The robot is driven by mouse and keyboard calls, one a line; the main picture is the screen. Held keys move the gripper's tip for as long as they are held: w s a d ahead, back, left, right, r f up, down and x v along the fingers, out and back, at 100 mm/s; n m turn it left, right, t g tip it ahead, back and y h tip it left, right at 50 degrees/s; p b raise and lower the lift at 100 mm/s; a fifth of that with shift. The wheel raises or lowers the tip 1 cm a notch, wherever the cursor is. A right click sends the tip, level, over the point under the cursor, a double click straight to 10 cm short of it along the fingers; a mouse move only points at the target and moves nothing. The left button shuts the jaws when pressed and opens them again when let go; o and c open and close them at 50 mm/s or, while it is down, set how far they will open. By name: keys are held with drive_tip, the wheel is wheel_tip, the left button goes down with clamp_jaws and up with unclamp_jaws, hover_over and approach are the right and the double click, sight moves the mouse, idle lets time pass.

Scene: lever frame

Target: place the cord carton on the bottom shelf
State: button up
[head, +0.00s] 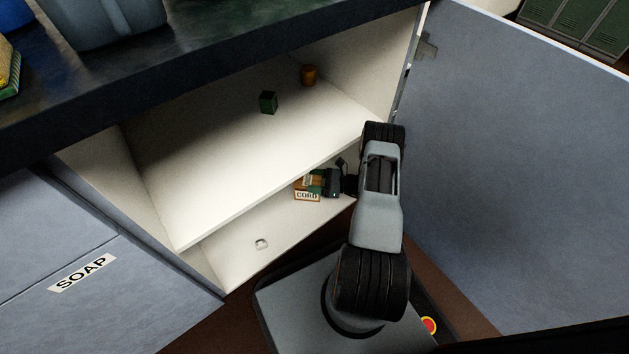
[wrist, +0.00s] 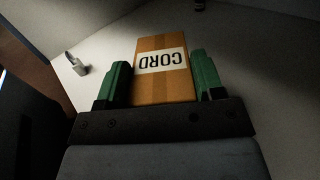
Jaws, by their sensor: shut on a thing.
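The cord carton (head: 306,190) is a small brown box with a white CORD label. In the wrist view the carton (wrist: 163,80) sits between the two green fingers of my gripper (wrist: 163,88), its label upside down. My gripper (head: 315,183) is shut on it and reaches into the lower compartment of the open cabinet. The carton is at the bottom shelf (head: 228,265), below the upper shelf (head: 210,190). I cannot tell whether the carton's underside touches the bottom shelf.
A small light-coloured object (head: 261,243) is on the bottom shelf to the left; it also shows in the wrist view (wrist: 76,64). A green box (head: 268,102) and an orange cup-like item (head: 308,75) stand on the upper shelf. The open door (head: 510,150) is at the right.

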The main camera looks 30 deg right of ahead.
drive_tip(key=shift+f, duration=0.5)
idle(0.3)
drive_tip(key=o, duration=1.2)
wheel_tip(320, 180, up, 4)
drive_tip(key=p, duration=0.3)
drive_tip(key=shift+s+r, duration=0.15)
drive_tip(key=shift+s+a+r+p, duration=0.55)
drive_tip(key=shift+s+r+p, duration=0.8)
drive_tip(key=shift+s, duration=0.85)
drive_tip(key=shift+s+a+r+p, duration=0.5)
drive_tip(key=shift+s+r+p, duration=0.8)
drive_tip(key=shift+s, duration=0.95)
drive_tip(key=shift+s+a+r+p, duration=0.55)
drive_tip(key=shift+s+r+p, duration=0.4)
drive_tip(key=shift+s+r, duration=1)
drive_tip(key=shift+s+f, duration=0.3)
drive_tip(key=shift+s, duration=0.05)
